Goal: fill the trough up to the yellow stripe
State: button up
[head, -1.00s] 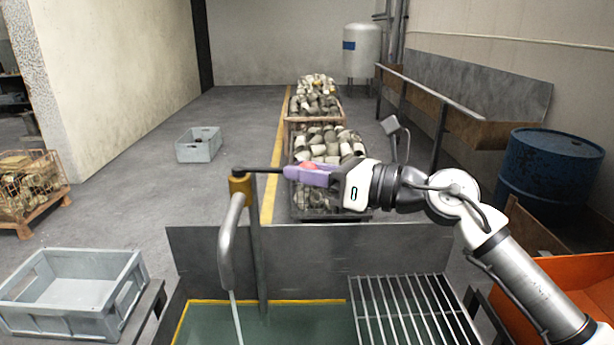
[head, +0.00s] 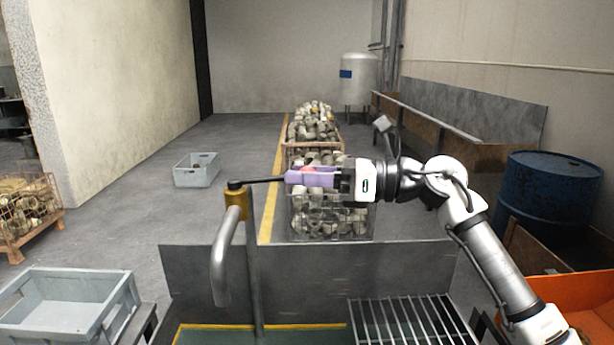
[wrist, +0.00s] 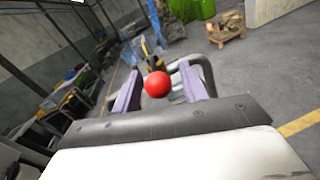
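The trough (head: 168,287) is at the bottom of the head view, mostly cut off. Green water (head: 290,339) lies in it, its far edge just below the yellow stripe (head: 285,326) on the back wall; any gap is too small to judge. The tap (head: 222,262) has a downturned grey spout, a yellow collar and a dark lever (head: 262,181) pointing right; no stream shows under the spout. My gripper (head: 300,178) is at the lever's end. In the wrist view its purple fingers stand open around the red knob (wrist: 157,84), with gaps on both sides.
A slatted grate (head: 410,325) covers the trough's right part. A grey crate (head: 70,305) stands at left, another (head: 196,170) on the floor behind. Mesh bins of metal parts (head: 330,222) stand behind the tap. A blue drum (head: 548,198) is at right.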

jog(key=shift+s+d+f, duration=0.1)
jog(key=shift+d, duration=0.35)
jog(key=s+d+b, duration=0.2)
jog(key=d+b, duration=0.1)
jog(key=d, duration=0.9)
jog(key=shift+s+d+b, duration=0.2)
jog(key=shift+d+b, duration=0.1)
jog(key=shift+d, duration=0.05)
